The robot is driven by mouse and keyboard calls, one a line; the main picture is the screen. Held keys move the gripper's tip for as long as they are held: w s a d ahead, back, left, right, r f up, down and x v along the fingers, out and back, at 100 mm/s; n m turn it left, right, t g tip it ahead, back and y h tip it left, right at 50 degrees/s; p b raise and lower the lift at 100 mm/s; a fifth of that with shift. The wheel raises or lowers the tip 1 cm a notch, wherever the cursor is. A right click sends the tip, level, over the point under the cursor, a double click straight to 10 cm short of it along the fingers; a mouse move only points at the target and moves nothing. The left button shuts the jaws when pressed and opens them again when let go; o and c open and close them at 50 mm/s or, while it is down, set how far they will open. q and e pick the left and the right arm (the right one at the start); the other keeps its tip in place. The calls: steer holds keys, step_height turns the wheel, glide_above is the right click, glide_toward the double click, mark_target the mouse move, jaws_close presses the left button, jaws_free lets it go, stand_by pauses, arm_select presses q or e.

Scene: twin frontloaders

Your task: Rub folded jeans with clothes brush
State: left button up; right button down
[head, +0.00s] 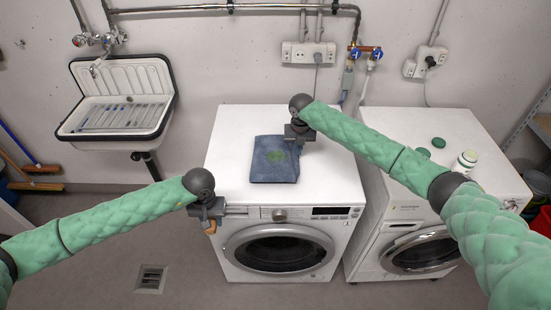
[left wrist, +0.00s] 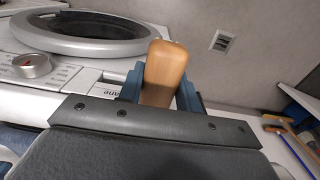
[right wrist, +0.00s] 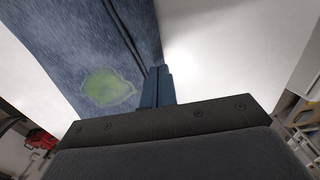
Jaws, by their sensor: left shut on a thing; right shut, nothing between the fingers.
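The folded jeans (head: 272,168) lie flat on top of the left washing machine, dark blue with a green stain (head: 277,156). The stain also shows in the right wrist view (right wrist: 108,88). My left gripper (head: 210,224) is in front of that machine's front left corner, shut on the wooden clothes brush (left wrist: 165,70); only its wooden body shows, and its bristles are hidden. My right gripper (head: 299,138) is shut and empty over the jeans' right edge. In the right wrist view its fingertips (right wrist: 157,75) are close to that edge; I cannot tell whether they touch.
The left washing machine (head: 225,180) has free white top around the jeans. The right machine (head: 470,125) carries a white bottle (head: 465,161) and green lids (head: 438,142). A sink (head: 118,100) hangs on the wall at left. A floor drain (head: 150,279) lies in front.

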steer(key=shift+r, duration=0.1)
